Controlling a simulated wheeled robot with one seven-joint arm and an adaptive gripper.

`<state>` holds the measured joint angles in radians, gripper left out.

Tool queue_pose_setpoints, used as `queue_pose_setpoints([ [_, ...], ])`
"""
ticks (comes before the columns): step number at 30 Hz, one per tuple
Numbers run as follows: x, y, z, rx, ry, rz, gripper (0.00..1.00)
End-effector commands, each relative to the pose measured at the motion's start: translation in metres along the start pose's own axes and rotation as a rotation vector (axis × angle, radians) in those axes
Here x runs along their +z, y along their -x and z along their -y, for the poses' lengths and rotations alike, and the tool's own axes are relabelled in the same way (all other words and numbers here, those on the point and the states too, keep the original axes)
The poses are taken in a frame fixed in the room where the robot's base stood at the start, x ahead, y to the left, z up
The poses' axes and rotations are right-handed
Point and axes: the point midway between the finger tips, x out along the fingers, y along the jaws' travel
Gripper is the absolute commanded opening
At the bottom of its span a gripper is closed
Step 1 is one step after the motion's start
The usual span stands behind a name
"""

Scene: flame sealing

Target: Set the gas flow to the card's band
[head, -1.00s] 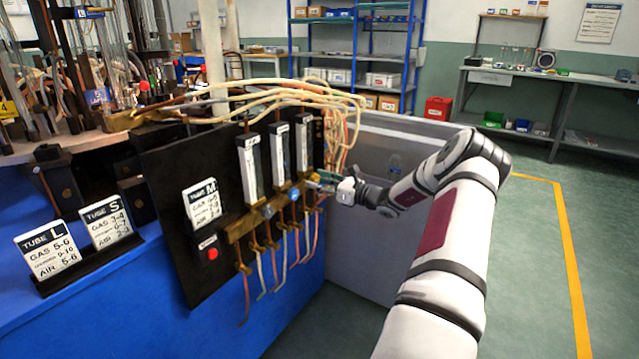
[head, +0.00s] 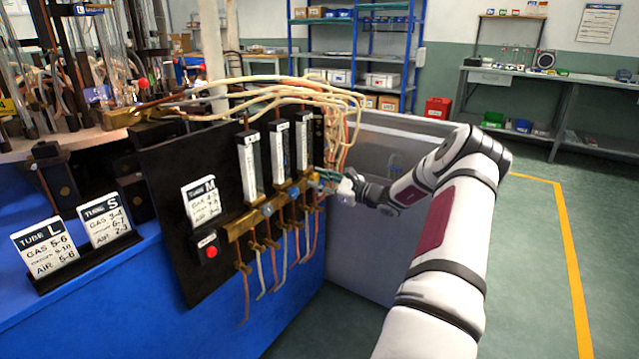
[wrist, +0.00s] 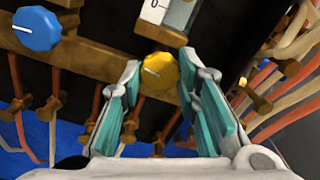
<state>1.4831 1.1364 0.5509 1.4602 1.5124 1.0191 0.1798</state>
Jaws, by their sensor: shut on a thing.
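My gripper (head: 320,180) is at the right-hand end of the brass manifold on the black panel. In the wrist view its teal-padded fingers (wrist: 158,72) are shut on the yellow knob (wrist: 158,70), one finger on each side. A blue knob (wrist: 37,29) is to its left; the foot of a scale tube (wrist: 167,12) with a 0 mark shows above. In the head view three upright flow tubes (head: 303,141) stand in a row over the knobs; their readings are too small to tell. The Tube M card (head: 201,203) is on the panel, its figures unclear.
The Tube L card (head: 45,248) and Tube S card (head: 107,220) stand in a holder at left. A red button (head: 211,252) is low on the panel. Pale and orange hoses (head: 290,88) loop above and beside the manifold. Open floor lies at right.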

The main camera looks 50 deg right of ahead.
Motion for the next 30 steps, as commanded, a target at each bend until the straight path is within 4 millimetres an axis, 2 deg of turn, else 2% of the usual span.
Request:
queue_pose_setpoints([
  [18, -0.0026, -0.0001, -0.0001, 0.001, 0.560, -0.001, 0.01],
  [30, -0.0016, 0.0001, 0.0002, 0.001, 0.763, -0.002, 0.01],
])
